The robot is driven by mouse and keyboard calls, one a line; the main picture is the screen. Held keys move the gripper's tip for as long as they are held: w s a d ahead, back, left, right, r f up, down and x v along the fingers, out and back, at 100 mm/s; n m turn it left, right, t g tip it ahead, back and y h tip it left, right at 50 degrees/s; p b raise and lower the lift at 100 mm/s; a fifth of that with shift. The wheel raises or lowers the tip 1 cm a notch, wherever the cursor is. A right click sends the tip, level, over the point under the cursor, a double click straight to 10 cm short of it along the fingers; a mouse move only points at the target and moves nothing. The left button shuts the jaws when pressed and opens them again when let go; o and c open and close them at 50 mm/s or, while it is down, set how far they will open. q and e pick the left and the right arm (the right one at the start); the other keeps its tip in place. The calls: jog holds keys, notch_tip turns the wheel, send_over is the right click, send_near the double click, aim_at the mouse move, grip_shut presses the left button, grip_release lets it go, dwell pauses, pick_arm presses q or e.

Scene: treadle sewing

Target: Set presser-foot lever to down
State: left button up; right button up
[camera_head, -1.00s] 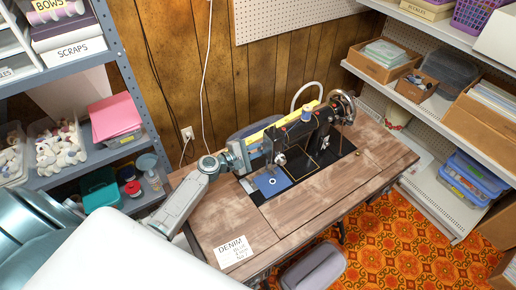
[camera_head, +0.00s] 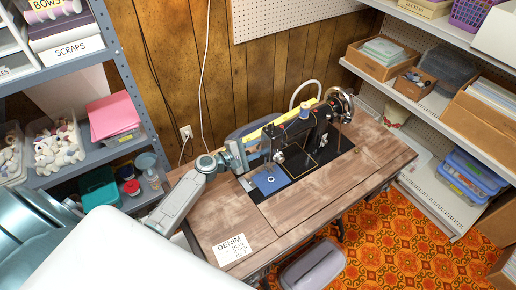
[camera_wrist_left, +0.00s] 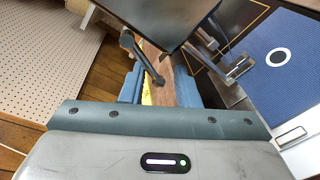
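The black sewing machine (camera_head: 318,126) stands on the wooden table, with a blue fabric piece (camera_head: 270,180) under its needle end. My left gripper (camera_head: 262,146) is at the needle end of the machine, beside its head. In the left wrist view its two blue-grey fingers (camera_wrist_left: 160,86) are apart. A dark lever with a rounded end (camera_wrist_left: 143,58), apparently the presser-foot lever, reaches over the gap between them; I cannot tell whether they touch it. The metal presser foot (camera_wrist_left: 238,68) is right of the fingers, near the blue fabric. My right gripper is not in view.
The wooden sewing table (camera_head: 330,190) has clear room in front of the machine. A card marked DENIM (camera_head: 232,249) lies at its front left corner. Shelves stand at left (camera_head: 95,160) and right (camera_head: 440,110). A grey seat (camera_head: 312,268) is in front of the table.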

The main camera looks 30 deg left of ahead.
pick_arm(q)
jog(key=b+v, duration=0.3)
jog(key=v, duration=0.6)
jog(key=shift+f, duration=0.15)
jog(key=shift+s+a+r, duration=0.25)
jog(key=shift+s+a, duration=0.05)
jog(key=shift+s, duration=0.25)
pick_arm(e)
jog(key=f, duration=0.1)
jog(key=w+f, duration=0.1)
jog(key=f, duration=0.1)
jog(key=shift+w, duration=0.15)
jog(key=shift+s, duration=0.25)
